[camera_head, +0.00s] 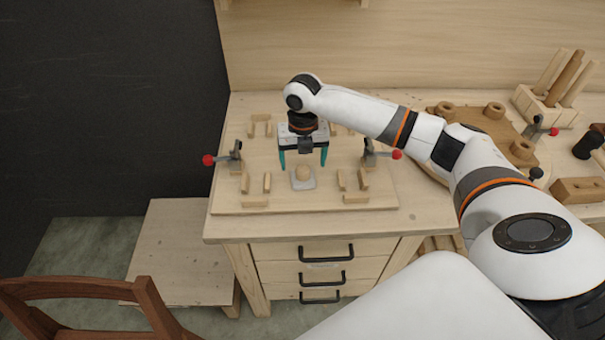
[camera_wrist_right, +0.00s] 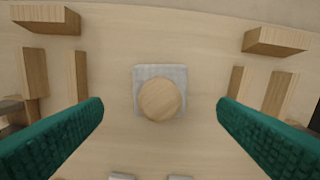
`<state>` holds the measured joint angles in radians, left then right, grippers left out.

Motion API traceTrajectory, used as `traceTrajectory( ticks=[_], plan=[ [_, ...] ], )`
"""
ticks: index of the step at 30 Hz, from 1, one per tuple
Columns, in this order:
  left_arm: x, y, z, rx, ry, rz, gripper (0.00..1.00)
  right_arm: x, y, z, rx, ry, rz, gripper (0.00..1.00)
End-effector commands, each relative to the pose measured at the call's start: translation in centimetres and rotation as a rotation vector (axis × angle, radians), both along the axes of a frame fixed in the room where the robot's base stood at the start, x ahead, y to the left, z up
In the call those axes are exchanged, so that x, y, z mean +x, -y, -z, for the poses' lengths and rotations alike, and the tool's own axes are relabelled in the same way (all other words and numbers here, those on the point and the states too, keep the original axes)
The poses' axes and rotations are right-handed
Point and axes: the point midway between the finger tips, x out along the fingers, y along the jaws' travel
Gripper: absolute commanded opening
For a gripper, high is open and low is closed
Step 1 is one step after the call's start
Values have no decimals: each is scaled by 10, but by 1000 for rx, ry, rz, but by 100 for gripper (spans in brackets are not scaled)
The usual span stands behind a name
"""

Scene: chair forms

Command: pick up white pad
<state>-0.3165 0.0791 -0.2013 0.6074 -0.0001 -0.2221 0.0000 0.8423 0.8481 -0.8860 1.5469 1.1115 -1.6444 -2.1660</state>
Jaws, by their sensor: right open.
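The white pad (camera_head: 302,183) is a small pale square lying on the wooden board on the workbench. A round wooden knob or disc (camera_head: 302,172) sits on top of it and covers its middle. In the right wrist view the pad (camera_wrist_right: 149,74) shows around the disc (camera_wrist_right: 160,99), centred between the fingers. My right gripper (camera_head: 303,164) is open, with teal fingers pointing down above and just behind the pad. In the wrist view its fingers (camera_wrist_right: 160,118) stand wide on either side, apart from the pad. My left gripper is out of view.
The board (camera_head: 226,193) carries several small wooden blocks around the pad. Red-tipped toggle clamps stand at its left (camera_head: 228,158) and right (camera_head: 380,154). A round wooden piece with pegs (camera_head: 480,125) lies to the right. A wooden chair (camera_head: 90,290) stands at lower left.

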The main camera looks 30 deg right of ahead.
Motion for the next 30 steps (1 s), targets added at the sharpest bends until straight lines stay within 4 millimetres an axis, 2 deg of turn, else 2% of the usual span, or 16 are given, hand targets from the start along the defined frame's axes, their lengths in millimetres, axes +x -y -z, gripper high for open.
traceTrajectory(
  ticks=[3, 6, 11, 18, 27, 30],
  plan=[
    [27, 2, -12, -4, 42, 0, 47, -1, -1, 15, -1, -6, -1, 82],
    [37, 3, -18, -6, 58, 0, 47, 0, 0, 31, -1, -5, 1, 82],
    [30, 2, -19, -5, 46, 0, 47, -1, 0, 47, -1, -4, -1, 82],
    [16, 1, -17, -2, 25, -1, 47, 0, 0, 49, -2, -1, -2, 80],
    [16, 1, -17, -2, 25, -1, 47, 0, 0, 48, -2, -1, -1, 33],
    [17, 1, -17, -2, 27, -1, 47, 0, 0, 48, -2, -1, -1, 33]
  ],
)
